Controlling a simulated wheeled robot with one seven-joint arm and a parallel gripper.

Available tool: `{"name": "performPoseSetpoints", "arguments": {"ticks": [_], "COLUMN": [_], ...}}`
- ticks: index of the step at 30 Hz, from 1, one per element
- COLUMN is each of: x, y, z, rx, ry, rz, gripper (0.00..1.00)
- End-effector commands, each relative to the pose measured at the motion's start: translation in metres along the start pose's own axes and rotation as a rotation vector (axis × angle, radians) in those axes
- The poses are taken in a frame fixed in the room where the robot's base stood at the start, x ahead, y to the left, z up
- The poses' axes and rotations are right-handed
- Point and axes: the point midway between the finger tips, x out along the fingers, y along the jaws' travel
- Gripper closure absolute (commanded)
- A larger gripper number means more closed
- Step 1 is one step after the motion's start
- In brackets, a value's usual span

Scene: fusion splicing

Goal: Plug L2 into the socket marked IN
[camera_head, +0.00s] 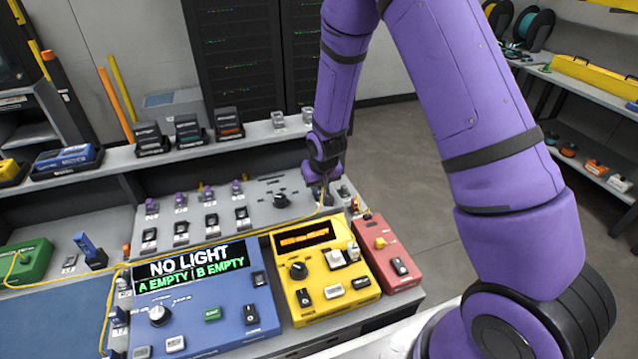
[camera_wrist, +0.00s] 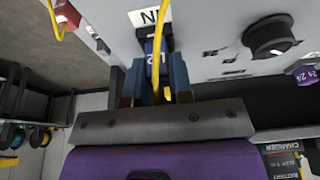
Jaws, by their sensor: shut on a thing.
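My gripper (camera_wrist: 154,78) is shut on the L2 plug (camera_wrist: 154,62), a small blue-purple connector with a white L2 label and a yellow cable (camera_wrist: 157,30) by it. The plug points at the black socket (camera_wrist: 146,35) under the white IN label (camera_wrist: 150,15) on the grey panel (camera_wrist: 205,20). Its front end is at the socket's mouth; I cannot tell whether it is inside. In the head view my gripper (camera_head: 322,190) is at the right part of the grey panel (camera_head: 262,212), and the plug is mostly hidden there.
A blue tester (camera_head: 205,300) reads NO LIGHT, A EMPTY, B EMPTY. A yellow box (camera_head: 325,270) and red box (camera_head: 388,250) stand beside it. A yellow cable (camera_head: 190,247) runs left across the bench to a green box (camera_head: 25,260). A black knob (camera_wrist: 270,38) sits on the panel.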

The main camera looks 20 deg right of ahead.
Motion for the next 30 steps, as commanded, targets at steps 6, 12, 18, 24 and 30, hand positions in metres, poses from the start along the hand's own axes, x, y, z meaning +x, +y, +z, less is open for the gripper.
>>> {"name": "performPoseSetpoints", "arguments": {"ticks": [6,12,18,24,30], "x": [0.001,0.001,-0.002,-0.021,-0.054], "y": [0.000,0.000,0.000,0.000,0.000], "z": [0.000,0.000,0.000,0.000,0.000], "rx": [0.000,0.000,0.000,0.000,0.001], "ry": [0.000,-0.001,0.000,0.001,0.002], "rz": [0.000,0.000,0.000,0.000,0.000], "gripper": [0.64,0.50,0.50,0.50,0.50]}}
